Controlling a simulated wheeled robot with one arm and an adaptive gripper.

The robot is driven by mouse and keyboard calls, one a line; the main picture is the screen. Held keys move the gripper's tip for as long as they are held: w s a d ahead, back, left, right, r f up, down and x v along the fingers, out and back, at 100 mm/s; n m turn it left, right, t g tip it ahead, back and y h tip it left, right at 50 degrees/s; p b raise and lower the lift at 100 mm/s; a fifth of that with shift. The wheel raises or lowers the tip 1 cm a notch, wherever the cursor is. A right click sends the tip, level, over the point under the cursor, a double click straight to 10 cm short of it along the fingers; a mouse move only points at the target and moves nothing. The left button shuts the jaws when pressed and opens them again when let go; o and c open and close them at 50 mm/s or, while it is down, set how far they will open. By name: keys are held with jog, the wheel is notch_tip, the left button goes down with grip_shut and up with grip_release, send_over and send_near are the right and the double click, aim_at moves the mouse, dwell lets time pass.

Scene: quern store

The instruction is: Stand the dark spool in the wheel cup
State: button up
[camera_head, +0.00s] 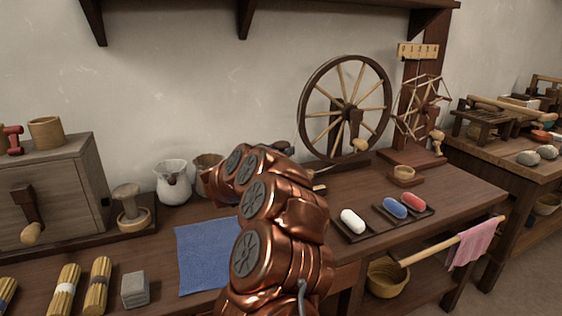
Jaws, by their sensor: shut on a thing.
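My copper arm stands in the middle of the view and hides most of my gripper (284,147); only a dark part of it shows past the wrist. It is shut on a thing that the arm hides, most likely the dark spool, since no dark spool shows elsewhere. A small round wooden cup on a square base (403,172), apparently the wheel cup, stands on the bench right of the big spoked wheel (345,105). Its mouth is open, and nothing rises from it. My gripper is to the left of the cup, apart from it.
Dark trays (357,238) hold white (353,221), blue (395,208) and red (413,201) pieces in front of the cup. A reel (422,108) stands behind it. A blue cloth (205,255) and a pale jug (172,181) lie left of my arm.

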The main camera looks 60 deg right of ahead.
notch_tip(320, 180, down, 3)
jog(key=shift+r+b, duration=0.2)
jog(key=shift+b, duration=0.4)
jog(key=shift+f, duration=0.35)
jog(key=shift+c, duration=1.1)
jog(key=o, duration=1)
jog(key=shift+f, duration=0.1)
jog(key=o, duration=0.4)
jog(key=shift+r, duration=0.2)
jog(key=shift+w+a+r, duration=0.1)
jog(key=shift+a, duration=0.45)
jog(key=a+p, duration=0.2)
jog(key=a, duration=0.9)
jog(key=shift+w+p, duration=0.15)
jog(key=shift+p, duration=0.15)
